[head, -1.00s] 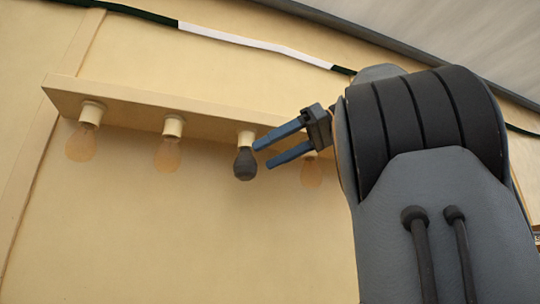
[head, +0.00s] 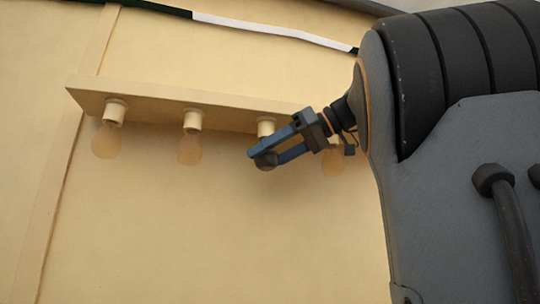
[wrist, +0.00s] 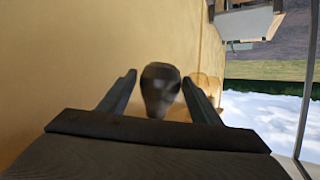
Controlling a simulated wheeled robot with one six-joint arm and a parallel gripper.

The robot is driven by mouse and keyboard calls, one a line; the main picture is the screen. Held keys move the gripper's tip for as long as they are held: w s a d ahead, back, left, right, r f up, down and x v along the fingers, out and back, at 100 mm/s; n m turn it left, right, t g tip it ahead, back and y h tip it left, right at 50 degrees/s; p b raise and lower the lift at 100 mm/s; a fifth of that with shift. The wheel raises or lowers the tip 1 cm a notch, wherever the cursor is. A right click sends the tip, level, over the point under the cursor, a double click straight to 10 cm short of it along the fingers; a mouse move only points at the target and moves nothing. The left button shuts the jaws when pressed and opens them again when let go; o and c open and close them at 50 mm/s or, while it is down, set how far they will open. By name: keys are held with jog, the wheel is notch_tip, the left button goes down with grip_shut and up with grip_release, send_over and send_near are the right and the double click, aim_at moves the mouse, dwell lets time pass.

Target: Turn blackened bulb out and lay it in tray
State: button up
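The blackened bulb (head: 265,161) hangs from its cream socket (head: 266,127), third from the left in the row. In the head view my gripper (head: 260,157) has its two blue fingers around it, partly hiding it. In the wrist view the dark bulb (wrist: 160,90) stands between the two fingertips of my gripper (wrist: 160,78). Narrow gaps show beside the bulb, so the fingers look open and not closed on it. No tray can be made out in either view.
Pale bulbs hang on the same ledge (head: 160,103): two to the left (head: 107,140) (head: 189,149) and one to the right (head: 333,160), partly behind my gripper. The cream wall (head: 200,230) is close behind. Below the row is clear.

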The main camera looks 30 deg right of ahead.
jog(key=c, duration=0.6)
jog(key=shift+o, duration=0.2)
jog(key=shift+a+f+m+t+h+b, duration=0.1)
jog(key=shift+m+t+h+b, duration=0.6)
jog(key=shift+m+h+b, duration=0.6)
jog(key=shift+s+m+t+h+b, duration=0.1)
jog(key=shift+m+t+h+b, duration=0.3)
jog(key=shift+m+h+b, duration=0.35)
jog(key=shift+f+b, duration=0.55)
jog(key=shift+f+b, duration=1.5)
jog(key=shift+f, duration=0.15)
jog(key=s+d+f+b, duration=0.1)
jog(key=s+d+f, duration=0.1)
jog(key=s, duration=0.5)
jog(key=shift+d+f+b, duration=0.2)
jog(key=shift+f+b, duration=0.2)
jog(key=shift+f, duration=0.1)
